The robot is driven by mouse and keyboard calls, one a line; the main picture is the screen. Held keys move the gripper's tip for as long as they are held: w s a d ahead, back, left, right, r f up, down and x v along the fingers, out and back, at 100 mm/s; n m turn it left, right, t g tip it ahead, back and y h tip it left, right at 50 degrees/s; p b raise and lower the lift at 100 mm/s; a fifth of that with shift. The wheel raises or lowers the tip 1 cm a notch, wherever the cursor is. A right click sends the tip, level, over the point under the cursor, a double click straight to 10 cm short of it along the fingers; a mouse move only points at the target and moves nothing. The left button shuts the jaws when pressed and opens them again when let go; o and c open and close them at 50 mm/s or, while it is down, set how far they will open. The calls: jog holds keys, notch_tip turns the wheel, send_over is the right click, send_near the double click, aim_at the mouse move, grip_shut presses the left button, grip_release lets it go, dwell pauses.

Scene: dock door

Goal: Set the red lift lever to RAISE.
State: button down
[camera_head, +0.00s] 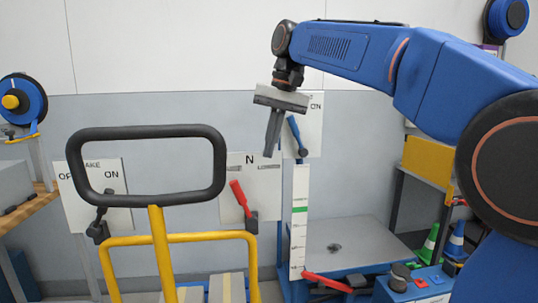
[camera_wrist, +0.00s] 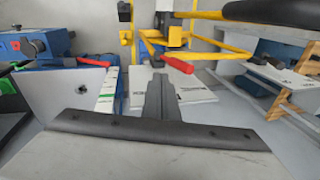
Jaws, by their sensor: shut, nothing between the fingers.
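A red lever (camera_head: 239,196) stands on a pale panel (camera_head: 265,178) marked "N" in the head view, its top leaning left from a dark pivot. Other words on this panel are too small or covered to read. A red lever also shows in the wrist view (camera_wrist: 177,64), just beyond my fingers. A second red-handled bar (camera_head: 326,282) lies low beside the lift platform (camera_head: 350,240). My gripper (camera_head: 270,152) is shut and empty, pointing down, above and to the right of the upright red lever, apart from it. Its fingers also show in the wrist view (camera_wrist: 158,85).
A blue lever (camera_head: 297,136) on a panel marked "ON" is close behind my gripper. A black lever (camera_head: 100,214) on another panel is at left. A yellow cart frame with a dark handle (camera_head: 75,165) stands in front. Cones (camera_head: 429,243) stand at right.

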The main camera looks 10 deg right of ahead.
aim_at(237, 182)
jog(key=x, duration=0.9)
jog(key=shift+a+r, duration=0.1)
jog(key=shift+w+a+f, duration=0.1)
jog(key=shift+a+f, duration=0.1)
jog(key=shift+a, duration=0.35)
jog(key=shift+w+a+f, duration=0.15)
jog(key=shift+a, duration=0.45)
jog(key=shift+w+a+f, duration=0.1)
jog(key=shift+a+f, duration=0.1)
jog(key=shift+a, duration=0.35)
jog(key=shift+a, duration=0.1)
jog(key=shift+a+f+h, duration=0.1)
jog(key=shift+a+h, duration=0.5)
jog(key=shift+a, duration=0.2)
jog(key=shift+a+f, duration=0.2)
jog(key=shift+a, duration=0.55)
